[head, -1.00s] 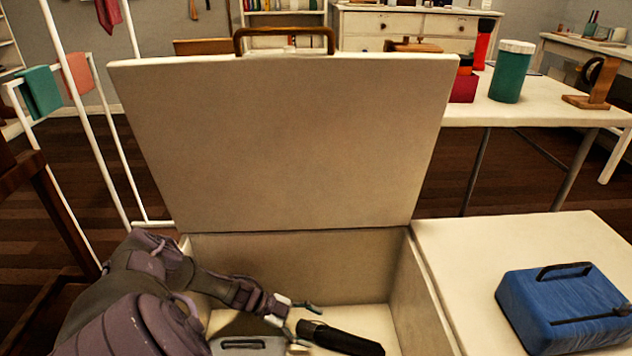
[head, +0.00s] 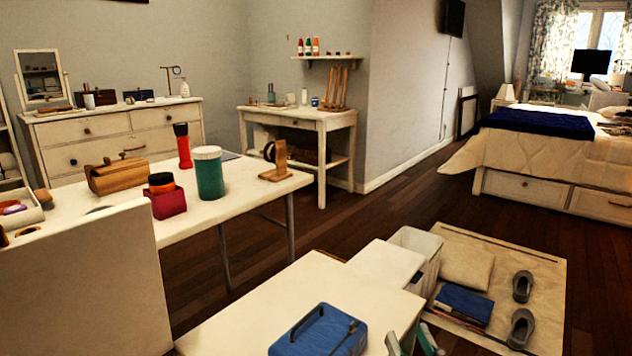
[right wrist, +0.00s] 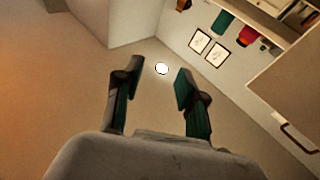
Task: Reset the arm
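My right gripper (head: 412,342) shows at the bottom edge of the head view, just right of a blue case (head: 318,332). In the right wrist view the right gripper (right wrist: 157,88) has its two green-padded fingers apart with nothing between them. It points toward the ceiling (right wrist: 55,50) and a round light (right wrist: 162,68). My left arm and gripper are out of view. The raised lid (head: 85,285) of the chest stands at the left of the head view.
A white table (head: 235,218) holds a green jar (head: 209,172), a red box (head: 167,200) and a wooden stand (head: 277,165). Grey shoes (head: 522,287) and a pillow (head: 467,267) lie on a mat on the right. Bare floor lies before the bed (head: 520,165).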

